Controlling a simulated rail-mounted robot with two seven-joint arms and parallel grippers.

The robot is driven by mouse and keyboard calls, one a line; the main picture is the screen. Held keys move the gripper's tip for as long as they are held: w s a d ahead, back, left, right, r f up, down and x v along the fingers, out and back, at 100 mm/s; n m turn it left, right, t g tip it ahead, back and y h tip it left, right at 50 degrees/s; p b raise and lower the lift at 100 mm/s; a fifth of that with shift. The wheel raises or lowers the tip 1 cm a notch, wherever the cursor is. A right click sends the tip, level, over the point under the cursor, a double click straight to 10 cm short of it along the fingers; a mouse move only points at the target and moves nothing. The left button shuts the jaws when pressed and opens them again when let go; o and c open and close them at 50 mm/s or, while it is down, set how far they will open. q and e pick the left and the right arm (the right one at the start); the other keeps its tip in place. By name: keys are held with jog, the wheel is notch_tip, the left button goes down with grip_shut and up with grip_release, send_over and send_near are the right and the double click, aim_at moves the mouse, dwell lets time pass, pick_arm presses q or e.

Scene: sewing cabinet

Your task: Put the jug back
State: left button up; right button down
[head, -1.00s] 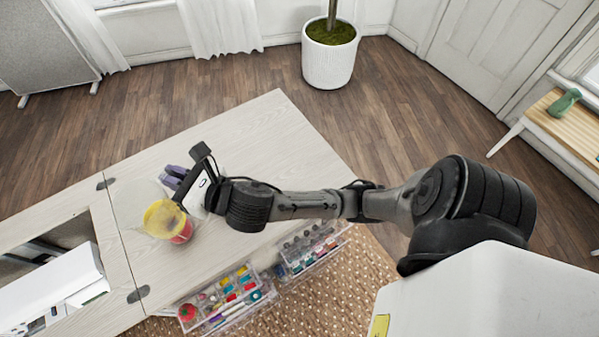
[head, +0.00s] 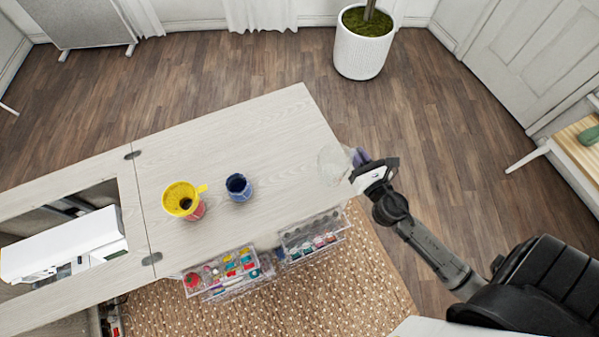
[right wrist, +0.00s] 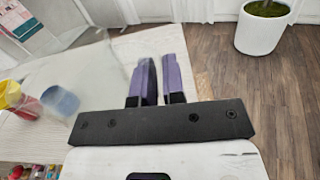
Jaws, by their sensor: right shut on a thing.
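The jug (head: 332,163) is clear and see-through, at the right end of the pale cabinet top in the head view. My right gripper (head: 357,157) is shut on it from its right side. I cannot tell whether the jug's base touches the top. In the right wrist view the purple fingers (right wrist: 154,82) are close together, and the jug's clear wall (right wrist: 92,75) shows left of them. My left gripper is not in view.
A yellow funnel (head: 180,198) on a red cup and a dark blue cup (head: 239,188) stand on the cabinet top (head: 270,130). A white sewing machine (head: 65,245) lies at left. Clear trays (head: 235,275) of sewing supplies jut from the front. The top's back middle is bare.

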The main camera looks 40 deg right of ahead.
jog(key=w+a+f+b, duration=0.1)
jog(key=w+f+b, duration=0.1)
jog(key=w+f, duration=0.1)
jog(key=w+a+f+b, duration=0.2)
jog(key=w+f, duration=0.1)
jog(key=f, duration=0.2)
jog(key=w+a+f+b, duration=0.1)
jog(key=w+f+b, duration=0.2)
jog(key=f, duration=0.1)
jog(key=shift+w+a, duration=0.15)
jog(key=shift+w, duration=0.2)
jog(key=shift+r, duration=0.1)
jog(key=shift+f, duration=0.2)
jog(key=c, duration=1.2)
grip_release()
